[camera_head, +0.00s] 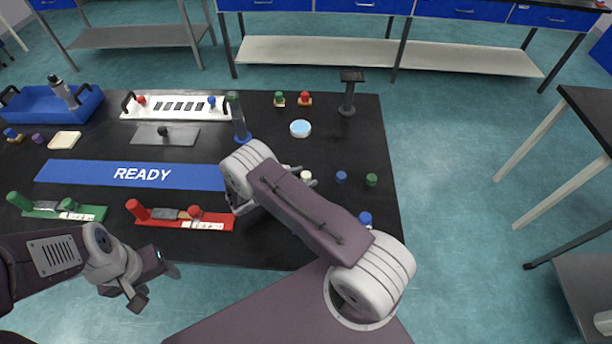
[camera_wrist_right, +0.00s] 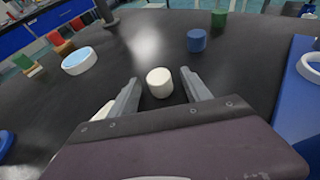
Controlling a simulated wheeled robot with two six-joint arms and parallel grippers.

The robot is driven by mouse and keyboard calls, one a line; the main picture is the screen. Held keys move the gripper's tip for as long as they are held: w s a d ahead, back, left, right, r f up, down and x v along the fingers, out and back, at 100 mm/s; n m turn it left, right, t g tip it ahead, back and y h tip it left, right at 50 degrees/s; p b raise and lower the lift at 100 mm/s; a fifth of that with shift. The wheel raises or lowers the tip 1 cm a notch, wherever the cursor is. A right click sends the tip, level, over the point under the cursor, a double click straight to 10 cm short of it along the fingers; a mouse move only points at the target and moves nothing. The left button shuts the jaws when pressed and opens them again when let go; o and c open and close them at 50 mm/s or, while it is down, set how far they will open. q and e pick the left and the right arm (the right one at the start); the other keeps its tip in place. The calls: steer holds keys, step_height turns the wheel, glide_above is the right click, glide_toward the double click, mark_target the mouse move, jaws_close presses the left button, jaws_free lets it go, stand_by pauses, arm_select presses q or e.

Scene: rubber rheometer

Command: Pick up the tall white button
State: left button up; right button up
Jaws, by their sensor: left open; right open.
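A white cylindrical button (camera_wrist_right: 159,82) stands upright on the black table between the spread fingers of my right gripper (camera_wrist_right: 160,78), with dark table visible on both sides of it. In the head view the white button (camera_head: 306,175) shows just past my right wrist, whose gripper is mostly hidden by the arm. A second white piece (camera_wrist_right: 102,113) is partly hidden behind the left finger in the wrist view; I cannot tell its height. My right gripper is open and empty. My left gripper (camera_head: 158,287) is open and empty, off the table's front edge.
A blue button (camera_head: 341,176) and a green button (camera_head: 371,180) stand right of the white one. A round light-blue dish (camera_head: 300,129) lies behind. A blue READY strip (camera_head: 100,173) and a red tool holder (camera_head: 180,221) are at left. A dark stand (camera_head: 348,95) rises at the back.

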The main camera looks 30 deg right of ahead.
mark_target(305, 178)
steer(key=shift+a, duration=0.1)
jaws_close()
steer(key=shift+r, duration=0.15)
steer(key=shift+r, duration=0.25)
steer(key=r, duration=0.2)
steer(key=s+r, duration=0.1)
steer(key=r, duration=0.1)
steer(key=shift+d+r, duration=0.1)
steer(key=shift+d, duration=0.2)
steer(key=s+d+r, duration=0.5)
steer(key=s+r, duration=0.1)
steer(key=s, duration=0.3)
steer(key=shift+s, duration=0.15)
